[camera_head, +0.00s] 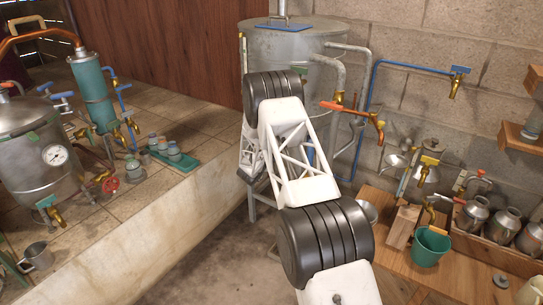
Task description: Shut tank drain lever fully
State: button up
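A large grey metal tank (295,50) stands on legs against the block wall at the top middle. An orange lever (343,108) sticks out to the left of a brass tap (379,127), close to the pipes at the tank's right side. I cannot tell for sure whether this is the tank drain lever, or how far it is turned. My white and black arm rises from the bottom middle and covers the tank's lower front. A white lattice part of my arm (250,158) reaches down behind the upper joint. My gripper's fingers do not show.
A tiled ledge on the left bears a steel still (38,160) with a gauge, a teal column (91,92) and small jars. At right, a wooden bench holds a green bucket (430,246) and metal cans (472,213). A blue-handled wall tap (457,82) is above.

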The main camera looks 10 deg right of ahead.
grip_shut()
jog(key=shift+m, duration=3.1)
grip_release()
jog(key=shift+s+a, duration=0.1)
